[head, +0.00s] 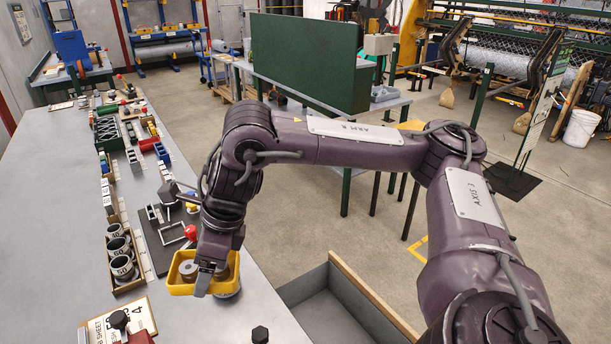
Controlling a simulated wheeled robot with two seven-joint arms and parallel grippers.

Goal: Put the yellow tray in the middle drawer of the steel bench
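The yellow tray (180,288) is at the right edge of the steel bench (60,230) in the head view, with brownish round parts inside it. My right gripper (204,283) reaches down over the tray, with its fingers at the near wall. The far side of the fingers is hidden, so I cannot tell whether they are closed on the wall or whether the tray is lifted. An open grey drawer (369,294) with a wooden-topped front sticks out from the bench's right side. Its inside looks empty where visible. Which drawer it is cannot be told. My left gripper is not in view.
A wooden box of grey cups (122,262) stands left of the tray, with a dark board (165,240) of fittings behind it. A sign card (140,315) lies nearer. Several small parts line the bench further back. A green panel (305,60) stands beyond my arm.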

